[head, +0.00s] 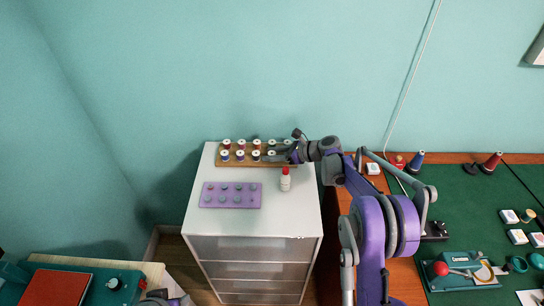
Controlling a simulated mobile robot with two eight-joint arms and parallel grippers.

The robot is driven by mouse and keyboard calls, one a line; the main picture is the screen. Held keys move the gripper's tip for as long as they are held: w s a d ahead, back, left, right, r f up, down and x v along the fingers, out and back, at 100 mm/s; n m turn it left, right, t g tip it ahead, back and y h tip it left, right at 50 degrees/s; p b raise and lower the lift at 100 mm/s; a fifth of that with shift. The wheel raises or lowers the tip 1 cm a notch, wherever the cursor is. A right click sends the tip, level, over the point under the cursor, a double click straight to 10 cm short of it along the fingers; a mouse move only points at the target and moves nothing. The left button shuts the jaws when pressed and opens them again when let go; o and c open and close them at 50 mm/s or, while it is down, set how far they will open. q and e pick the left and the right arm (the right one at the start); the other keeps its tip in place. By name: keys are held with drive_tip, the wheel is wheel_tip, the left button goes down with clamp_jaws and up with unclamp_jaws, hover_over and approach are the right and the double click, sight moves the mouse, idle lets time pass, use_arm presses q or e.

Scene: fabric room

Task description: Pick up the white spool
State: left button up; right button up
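A wooden rack (222,163) at the back of the white cabinet top holds several small spools in two rows. All have pale tops; some show red, purple or dark thread. A pale spool (271,154) stands in the front row, right beside my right gripper (276,157); at this size I cannot tell for sure that it is the white one. My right gripper reaches in from the right, low over the rack's right end, and hides part of it. Its fingers are too small and dark to read. My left gripper (160,296) shows only partly at the bottom edge.
A purple tray (230,203) with several small round pieces lies in front of the rack. A white bottle with a red cap (285,180) stands just below my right gripper. The cabinet's front top (250,222) is clear. A green-topped table (455,215) with tools is at right.

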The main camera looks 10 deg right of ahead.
clamp_jaws()
